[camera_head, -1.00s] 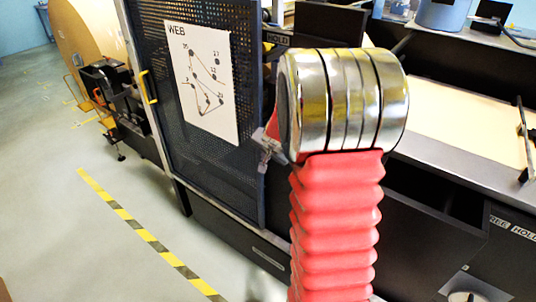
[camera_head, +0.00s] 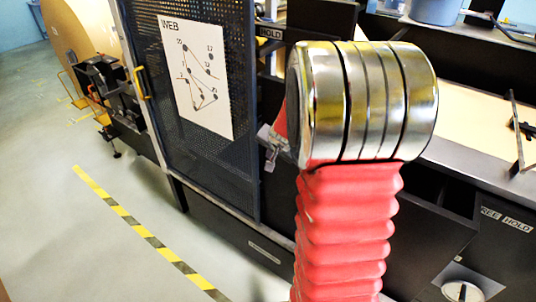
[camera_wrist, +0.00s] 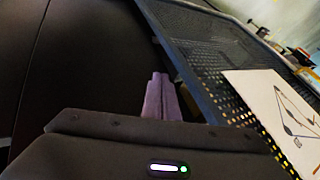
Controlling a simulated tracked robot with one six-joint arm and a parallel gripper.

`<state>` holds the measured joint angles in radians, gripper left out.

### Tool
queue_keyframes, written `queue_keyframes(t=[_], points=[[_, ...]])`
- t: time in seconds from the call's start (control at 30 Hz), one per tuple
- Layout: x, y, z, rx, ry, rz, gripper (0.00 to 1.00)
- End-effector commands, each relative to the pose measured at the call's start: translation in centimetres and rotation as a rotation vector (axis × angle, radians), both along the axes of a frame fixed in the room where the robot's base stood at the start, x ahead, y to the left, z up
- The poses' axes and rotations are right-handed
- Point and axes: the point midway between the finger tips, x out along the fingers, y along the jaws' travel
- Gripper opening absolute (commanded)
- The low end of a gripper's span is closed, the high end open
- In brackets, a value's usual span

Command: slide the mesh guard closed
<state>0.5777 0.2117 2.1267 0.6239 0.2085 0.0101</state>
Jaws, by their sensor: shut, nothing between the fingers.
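The mesh guard (camera_head: 240,120) is a dark perforated panel in a frame, with a white "WEB" sheet (camera_head: 197,80) on it and a yellow handle (camera_head: 141,83) at its left edge. It stands left of my arm in the head view; the machine opening shows right of it. My gripper (camera_head: 268,146) is just right of the guard's right edge, partly hidden by my wrist. In the wrist view my gripper (camera_wrist: 159,80) is shut and empty, its tips close to the guard's frame (camera_wrist: 185,62). I cannot tell whether they touch.
A "HOLD" label (camera_head: 270,32) shows beside the guard's upper right edge. A large kraft roll (camera_head: 75,35) stands at the far left. A yellow-black floor stripe (camera_head: 145,235) runs along the clear floor. A pale bed (camera_head: 470,105) lies to the right.

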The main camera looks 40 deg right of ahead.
Motion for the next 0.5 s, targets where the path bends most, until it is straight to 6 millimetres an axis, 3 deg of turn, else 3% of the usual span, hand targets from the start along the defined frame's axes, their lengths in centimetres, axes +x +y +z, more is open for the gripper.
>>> queue_keyframes(t=[0.5], points=[[-3.3, 1.3, 4.8, -0.002, -0.002, 0.0, 0.0]])
